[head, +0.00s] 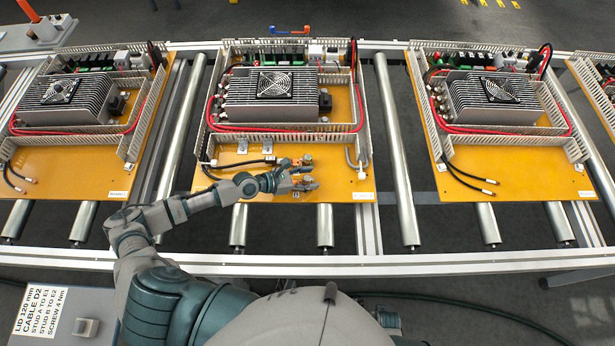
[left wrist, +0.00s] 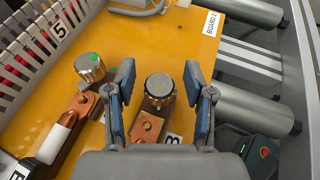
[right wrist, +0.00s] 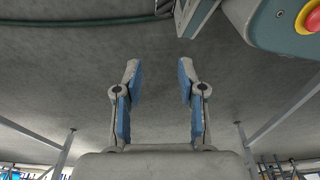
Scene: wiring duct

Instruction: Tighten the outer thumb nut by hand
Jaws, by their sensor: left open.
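My left gripper (head: 304,176) is over the front of the middle orange board (head: 345,184). In the left wrist view my left gripper (left wrist: 160,73) is open, one finger on each side of a round metal thumb nut (left wrist: 159,88) with a plain grey top. Gaps show between that nut and both fingers. It sits on a copper bar (left wrist: 147,127). A second thumb nut (left wrist: 90,67) with a green dot stands to the left, outside the fingers, on another copper bar with a cable lug. My right gripper (right wrist: 160,85) is open and empty above the grey floor.
A slotted duct wall (left wrist: 38,58) marked 5 runs beside the left nut. A finned power unit (head: 270,100) fills the back of the middle board. Similar boards stand on both sides on the roller conveyor (head: 402,160). A box with a red button (right wrist: 312,18) is near my right gripper.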

